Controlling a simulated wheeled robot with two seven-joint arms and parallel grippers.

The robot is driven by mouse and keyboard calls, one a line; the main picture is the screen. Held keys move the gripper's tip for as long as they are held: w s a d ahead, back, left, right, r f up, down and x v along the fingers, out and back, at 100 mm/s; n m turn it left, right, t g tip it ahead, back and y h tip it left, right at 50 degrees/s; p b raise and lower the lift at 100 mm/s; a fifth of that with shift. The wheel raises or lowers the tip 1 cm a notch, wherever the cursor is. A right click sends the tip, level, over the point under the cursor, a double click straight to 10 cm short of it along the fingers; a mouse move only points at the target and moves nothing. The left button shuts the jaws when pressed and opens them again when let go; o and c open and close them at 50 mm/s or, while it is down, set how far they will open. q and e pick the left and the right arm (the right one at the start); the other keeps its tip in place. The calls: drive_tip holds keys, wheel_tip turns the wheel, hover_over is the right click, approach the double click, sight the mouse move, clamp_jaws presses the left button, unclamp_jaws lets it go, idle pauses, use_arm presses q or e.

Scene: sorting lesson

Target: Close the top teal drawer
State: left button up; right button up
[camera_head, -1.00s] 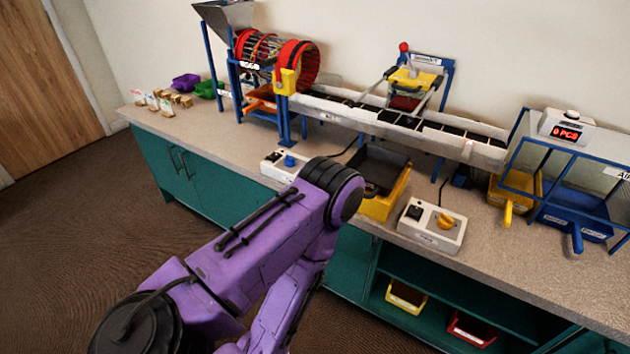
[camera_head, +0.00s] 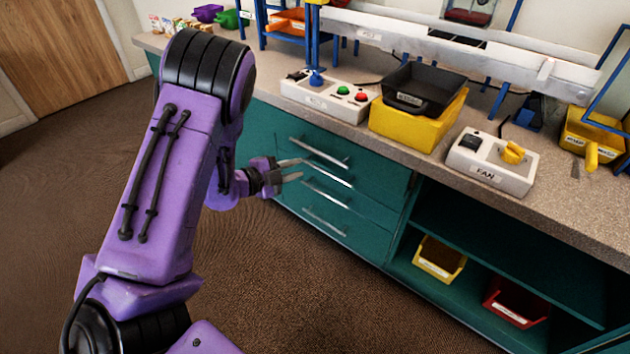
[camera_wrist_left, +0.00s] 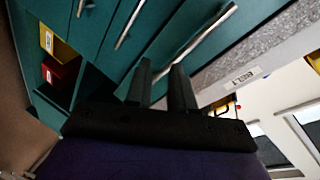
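The top teal drawer (camera_head: 365,160) is the uppermost front in the stack under the counter, with a long silver handle (camera_head: 325,154). It looks nearly level with the fronts below; I cannot tell how far it stands out. My left gripper (camera_head: 301,168) is at the left part of the stack, near the upper handles, with its two fingers apart and nothing between them. In the left wrist view the fingers (camera_wrist_left: 162,68) point at the drawer fronts, close to the end of a silver handle (camera_wrist_left: 205,35). Contact cannot be told. My right gripper is out of view.
Lower drawer handles (camera_head: 324,222) jut out beneath. Open shelves to the right hold a yellow bin (camera_head: 440,262) and a red bin (camera_head: 515,305). The floor in front is clear.

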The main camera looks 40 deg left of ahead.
sight(316, 153)
use_arm(q)
drive_tip(key=w+m+h+b, duration=0.1)
drive_tip(key=w+m, duration=0.1)
drive_tip(key=w, duration=0.1)
drive_tip(key=w+d+m+h+b, duration=0.1)
drive_tip(key=w+m, duration=0.1)
drive_tip(key=w+d+m+b, duration=0.1)
drive_tip(key=w+m, duration=0.2)
drive_tip(key=shift+w+d+r+h+b, duration=0.2)
drive_tip(key=shift+w+r+h+b, duration=0.1)
drive_tip(key=shift+r+h+b, duration=0.1)
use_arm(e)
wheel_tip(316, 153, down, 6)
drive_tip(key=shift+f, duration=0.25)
use_arm(q)
clamp_jaws()
